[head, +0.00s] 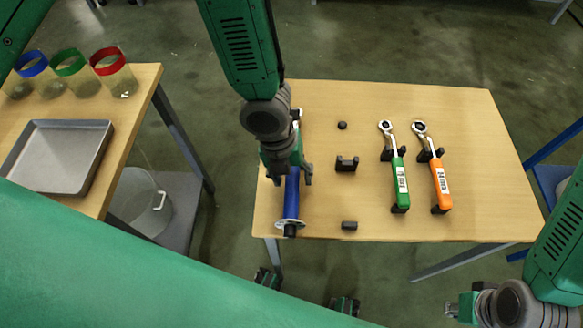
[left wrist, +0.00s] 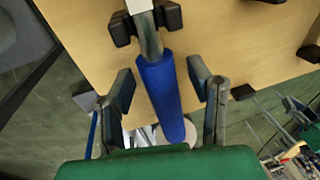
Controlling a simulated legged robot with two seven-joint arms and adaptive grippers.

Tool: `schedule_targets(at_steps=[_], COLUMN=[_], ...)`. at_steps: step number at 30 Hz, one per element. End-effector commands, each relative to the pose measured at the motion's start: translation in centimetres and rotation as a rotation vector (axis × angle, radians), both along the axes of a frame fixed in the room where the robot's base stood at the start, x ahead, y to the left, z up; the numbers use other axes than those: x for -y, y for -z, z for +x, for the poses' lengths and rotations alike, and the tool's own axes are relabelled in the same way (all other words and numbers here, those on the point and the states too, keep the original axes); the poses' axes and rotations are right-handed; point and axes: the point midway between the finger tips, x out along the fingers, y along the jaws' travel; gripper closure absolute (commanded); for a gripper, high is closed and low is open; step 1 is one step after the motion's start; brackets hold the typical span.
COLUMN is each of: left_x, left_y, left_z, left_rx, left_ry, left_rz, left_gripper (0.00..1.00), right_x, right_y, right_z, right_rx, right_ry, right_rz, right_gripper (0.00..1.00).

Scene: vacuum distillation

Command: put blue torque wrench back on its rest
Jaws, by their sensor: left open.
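The blue torque wrench (head: 291,195) lies at the left end of the wooden table, handle toward the front edge. In the left wrist view its blue handle (left wrist: 160,95) runs between my left fingers, and its metal shaft lies between two black prongs of a rest (left wrist: 122,28). My left gripper (head: 290,178) is over the handle, open, with gaps visible on both sides. The wrench head is mostly hidden by my arm. A pale disc surrounds the handle's end. My right gripper (head: 462,308) is at the lower right, away from the table; its finger opening is unclear.
An empty black rest (head: 346,164) stands right of the blue wrench, with small black blocks before and behind it. A green wrench (head: 400,182) and an orange wrench (head: 440,184) lie on rests further right. A side table holds a metal tray (head: 107,126) and ringed jars.

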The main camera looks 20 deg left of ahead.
Motion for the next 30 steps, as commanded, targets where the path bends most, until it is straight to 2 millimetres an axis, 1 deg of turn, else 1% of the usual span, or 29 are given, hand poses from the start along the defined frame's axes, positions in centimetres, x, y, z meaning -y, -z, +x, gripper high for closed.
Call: schedule_targets(at_steps=[2,5,12,18,21,24,30], left_x=[-0.1,-0.4,-1.3,-1.9,-2.1,-2.2,-2.2], left_y=[-0.6,-2.1,-6.8,-10.1,-11.1,-11.5,-11.6], left_z=[0.1,0.2,0.3,0.4,0.4,0.4,0.3], left_rx=[0.002,0.003,0.004,0.004,0.003,0.002,0.001], left_ry=[-0.002,-0.005,-0.006,-0.003,-0.003,0.001,0.001], left_rz=[0.000,-0.003,-0.007,-0.005,-0.003,-0.002,-0.001], left_gripper=[0.53,0.53,0.53,0.53,0.53,0.53,0.53], right_x=[0.0,0.0,0.0,0.0,0.0,0.0,0.0], right_y=[0.0,0.0,0.0,0.0,0.0,0.0,0.0], right_z=[-0.2,-0.2,-0.1,-0.1,-0.1,-0.1,-0.1], right_rx=[-0.002,-0.002,-0.002,-0.002,-0.002,-0.002,-0.002], right_ry=[0.000,0.000,0.000,0.000,0.000,0.000,0.000], right_rz=[0.000,0.000,0.000,0.000,0.000,0.000,0.000], right_gripper=[1.00,1.00,1.00,1.00,1.00,1.00,1.00])
